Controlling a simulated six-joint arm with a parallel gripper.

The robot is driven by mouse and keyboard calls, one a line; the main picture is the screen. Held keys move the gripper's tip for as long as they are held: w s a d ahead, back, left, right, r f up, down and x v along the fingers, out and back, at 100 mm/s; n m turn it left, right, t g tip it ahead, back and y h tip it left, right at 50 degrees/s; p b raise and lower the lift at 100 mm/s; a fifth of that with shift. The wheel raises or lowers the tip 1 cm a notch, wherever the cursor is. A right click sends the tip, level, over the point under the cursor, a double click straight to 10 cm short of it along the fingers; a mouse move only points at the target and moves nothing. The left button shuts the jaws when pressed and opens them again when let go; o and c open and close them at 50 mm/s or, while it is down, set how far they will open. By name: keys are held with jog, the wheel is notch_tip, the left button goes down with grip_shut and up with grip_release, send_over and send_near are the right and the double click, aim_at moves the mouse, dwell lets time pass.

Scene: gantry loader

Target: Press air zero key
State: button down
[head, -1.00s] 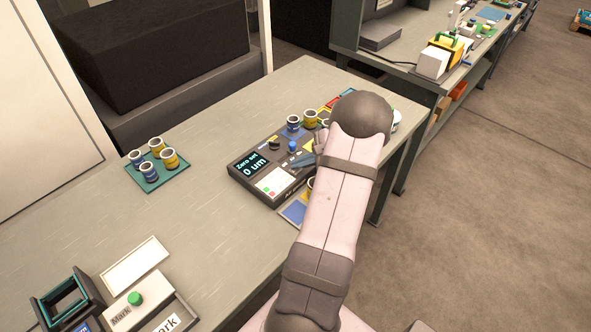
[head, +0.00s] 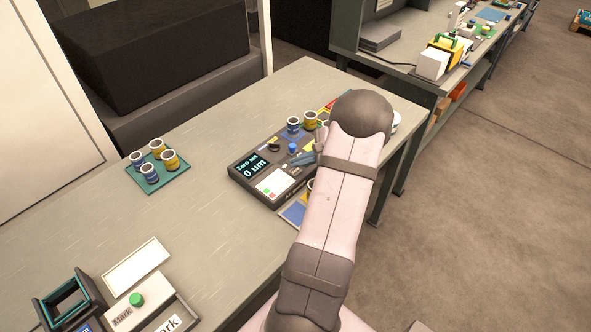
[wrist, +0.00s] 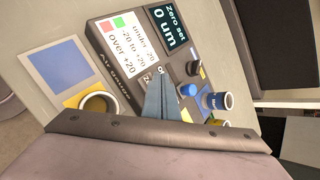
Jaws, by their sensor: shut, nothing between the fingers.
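The air gauge (head: 254,184) is a dark box on the bench. Its screen (wrist: 172,25) reads "Zero set 0 um", and the head view shows the same reading (head: 252,168). A white panel (wrist: 126,46) on it lists under -20, -20 to +20 and over +20. My gripper (wrist: 161,76) is shut and empty, its blue-grey fingers pointing down at the gauge's face. The tips are right by small key labels, one starting "Ze" (wrist: 147,79). The fingers partly cover this spot, and I cannot tell whether they touch a key. A blue knob (wrist: 188,90) is beside the fingers.
Blue and yellow ring parts (head: 294,124) stand behind the gauge, and several more sit on a green tray (head: 179,178) to the left. A yellow ring (wrist: 98,104) stands near the blue pad (wrist: 55,66). A marking stand (head: 68,300) is at front left. Bench between is clear.

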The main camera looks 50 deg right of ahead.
aim_at(299, 173)
jog(key=shift+r+p, duration=1.65)
jog(key=shift+r, duration=0.85)
jog(key=a+r+n+g+y, duration=0.2)
jog(key=a+n+g, duration=0.65)
jog(key=a, duration=1.75)
jog(key=s+a+n+h, duration=0.4)
jog(key=s+a+n, duration=0.8)
jog(key=n, duration=0.4)
jog(key=shift+s+r, duration=0.15)
jog(key=shift+r, duration=0.25)
